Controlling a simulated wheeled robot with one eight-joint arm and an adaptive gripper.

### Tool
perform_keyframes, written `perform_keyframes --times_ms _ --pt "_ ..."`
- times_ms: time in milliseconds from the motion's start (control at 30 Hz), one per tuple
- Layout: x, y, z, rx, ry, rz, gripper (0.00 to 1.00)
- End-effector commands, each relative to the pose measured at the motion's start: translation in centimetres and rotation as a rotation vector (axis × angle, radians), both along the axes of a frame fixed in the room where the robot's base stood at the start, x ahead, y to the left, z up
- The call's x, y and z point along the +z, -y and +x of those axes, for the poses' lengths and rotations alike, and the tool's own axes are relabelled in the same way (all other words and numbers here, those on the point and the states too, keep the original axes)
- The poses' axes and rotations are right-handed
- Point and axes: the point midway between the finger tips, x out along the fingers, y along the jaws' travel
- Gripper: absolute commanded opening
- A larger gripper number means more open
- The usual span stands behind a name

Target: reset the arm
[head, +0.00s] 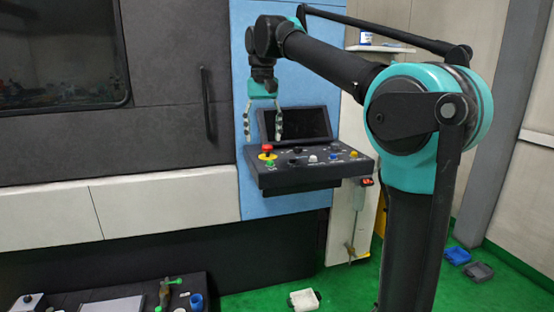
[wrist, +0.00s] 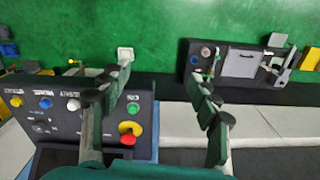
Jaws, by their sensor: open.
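My gripper (head: 263,122) hangs at the end of my black and teal arm, pointing down in front of the machine's blue panel. Its two fingers are spread apart with nothing between them. In the wrist view the fingers (wrist: 168,105) also stand wide apart. The control panel (head: 310,174) with its buttons and dark screen (head: 297,124) lies just below and behind the gripper in the head view. The red emergency knob (head: 267,149) on a yellow base sits at the panel's left end. I cannot tell how far the fingers are from the panel.
The machine's door handle (head: 208,103) is left of the gripper. A dark tray (head: 75,298) with tools and a blue cup (head: 196,301) is at the lower left. A white box (head: 304,299) and grey bin (head: 479,271) lie on the green floor. A shelf (head: 380,49) is behind my arm.

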Motion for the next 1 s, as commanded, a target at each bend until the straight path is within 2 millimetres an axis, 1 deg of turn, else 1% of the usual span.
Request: perform_keyframes --times_ms 267,367,467,567,667,767,867,900,967,1000 --pt "-2.7 1.6 0.4 -0.009 0.021 0.010 0.62" --pt "-4.0 2.4 0.6 -0.014 0.032 0.015 0.62" --pt "-5.7 3.4 0.7 -0.020 0.046 0.020 0.62" --pt "-7.8 4.7 0.7 -0.026 0.064 0.026 0.62" --pt "-10.4 6.3 0.4 -0.035 0.084 0.033 0.62" --pt "-13.8 8.3 -0.2 -0.046 0.112 0.039 0.62" --pt "-18.4 11.1 -1.6 -0.060 0.149 0.046 0.62" --pt "-20.5 12.4 -2.4 -0.065 0.167 0.047 0.62" --pt "-23.4 14.1 -3.8 -0.074 0.193 0.049 0.62" --pt "-25.4 15.2 -5.0 -0.080 0.210 0.049 0.62"
